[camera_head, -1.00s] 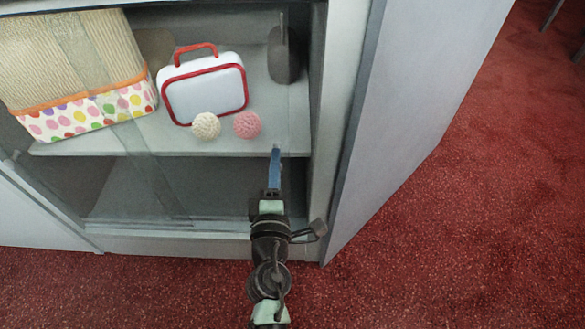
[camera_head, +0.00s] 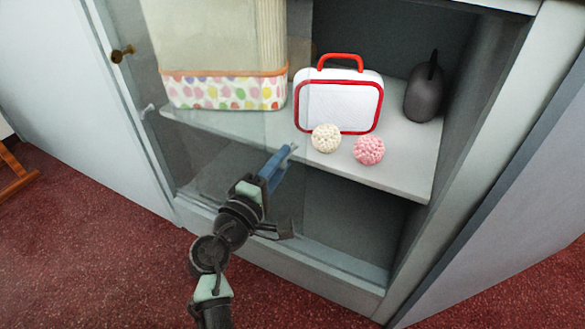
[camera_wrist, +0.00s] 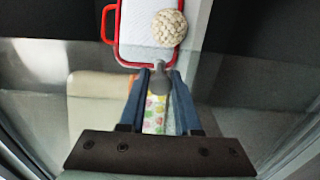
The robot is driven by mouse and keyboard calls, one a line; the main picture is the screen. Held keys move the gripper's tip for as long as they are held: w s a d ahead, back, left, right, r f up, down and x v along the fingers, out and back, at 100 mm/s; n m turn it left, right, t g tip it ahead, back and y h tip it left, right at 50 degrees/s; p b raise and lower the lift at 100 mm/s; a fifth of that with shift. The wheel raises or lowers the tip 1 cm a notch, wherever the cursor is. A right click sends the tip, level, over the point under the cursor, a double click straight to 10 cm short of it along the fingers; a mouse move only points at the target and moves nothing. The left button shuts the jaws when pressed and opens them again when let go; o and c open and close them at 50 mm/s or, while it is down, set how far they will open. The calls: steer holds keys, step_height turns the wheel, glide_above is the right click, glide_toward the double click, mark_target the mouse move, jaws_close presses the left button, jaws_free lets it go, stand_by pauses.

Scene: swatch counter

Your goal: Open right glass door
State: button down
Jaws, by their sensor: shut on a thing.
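The right glass door (camera_head: 284,205) is a clear sliding pane across the left and middle of the cabinet front. Its right edge runs upright just left of the white ball, and the opening to the right is uncovered. My gripper (camera_head: 291,150) is at this edge, in front of the shelf, with its blue fingers together. In the wrist view my gripper (camera_wrist: 160,85) is shut on a small grey door knob (camera_wrist: 160,79). The knob is mostly hidden by the fingers in the head view.
The shelf (camera_head: 405,165) holds a red-trimmed white case (camera_head: 340,103), a white ball (camera_head: 326,138), a pink ball (camera_head: 369,150), a dark vessel (camera_head: 424,92) and a dotted basket (camera_head: 225,93). A brass knob (camera_head: 122,53) is at left. Red carpet lies in front.

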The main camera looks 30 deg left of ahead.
steer(key=c, duration=0.6)
jaws_free()
steer(key=s+p, duration=0.4)
steer(key=s, duration=0.9)
